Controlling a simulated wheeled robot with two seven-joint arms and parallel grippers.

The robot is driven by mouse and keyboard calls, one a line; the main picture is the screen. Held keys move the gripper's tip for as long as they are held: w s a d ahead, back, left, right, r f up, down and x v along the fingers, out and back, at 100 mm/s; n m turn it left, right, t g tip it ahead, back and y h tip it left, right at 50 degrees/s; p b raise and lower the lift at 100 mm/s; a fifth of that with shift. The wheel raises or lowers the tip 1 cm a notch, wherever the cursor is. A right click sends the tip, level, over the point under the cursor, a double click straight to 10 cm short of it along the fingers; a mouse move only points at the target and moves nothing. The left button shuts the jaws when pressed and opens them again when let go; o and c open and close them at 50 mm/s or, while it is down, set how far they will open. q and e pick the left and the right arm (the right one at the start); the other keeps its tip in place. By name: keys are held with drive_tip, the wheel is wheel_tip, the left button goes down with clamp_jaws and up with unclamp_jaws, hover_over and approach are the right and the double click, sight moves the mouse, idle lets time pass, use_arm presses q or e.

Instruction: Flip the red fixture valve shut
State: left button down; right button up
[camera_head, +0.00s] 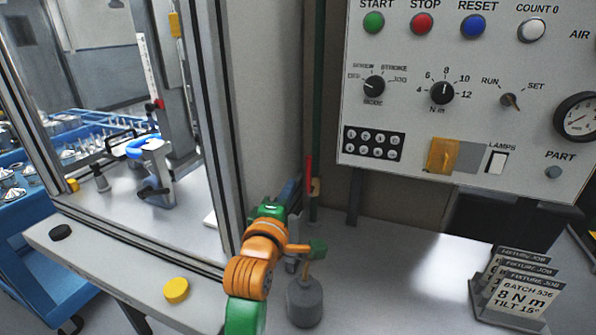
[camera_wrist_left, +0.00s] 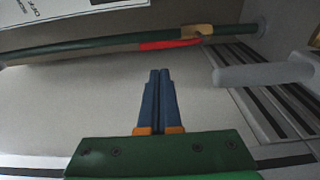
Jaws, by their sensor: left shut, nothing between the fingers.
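The red valve lever (camera_head: 309,174) stands upright close beside the green pipe (camera_head: 318,110), roughly in line with it. Its brass valve body (camera_head: 316,187) sits at the lever's lower end. In the left wrist view the red lever (camera_wrist_left: 170,44) runs nearly along the green pipe (camera_wrist_left: 90,46), from the brass body (camera_wrist_left: 197,32). My left gripper (camera_head: 294,188) is shut and empty, just left of the lever in the head view. In the wrist view its blue fingertips (camera_wrist_left: 160,72) are together below the lever, with a visible gap. My right gripper is out of view.
A grey can (camera_head: 305,302) stands on the bench close to my left arm. The control panel (camera_head: 470,110) is at right, above a card holder (camera_head: 515,295). A metal frame post (camera_head: 215,130) stands left of the arm. The bench between can and cards is clear.

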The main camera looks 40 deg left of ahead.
sight(307, 169)
use_arm(q)
drive_tip(key=p+x, duration=0.1)
drive_tip(key=x, duration=0.6)
drive_tip(key=shift+w, duration=0.35)
drive_tip(key=shift+d+r+m+p, duration=0.1)
drive_tip(key=shift+d+m+p, duration=0.25)
drive_tip(key=shift+m, duration=0.45)
drive_tip(key=shift+w+d+m+t, duration=0.15)
drive_tip(key=shift+d+m+t, duration=0.15)
drive_tip(key=shift+d+m, duration=0.25)
drive_tip(key=shift+w+d+m, duration=0.15)
drive_tip(key=shift+d+m, duration=0.35)
drive_tip(key=shift+m, duration=0.45)
drive_tip(key=shift+w+d+m, duration=0.1)
drive_tip(key=shift+d+m, duration=0.4)
drive_tip(key=shift+m, duration=0.4)
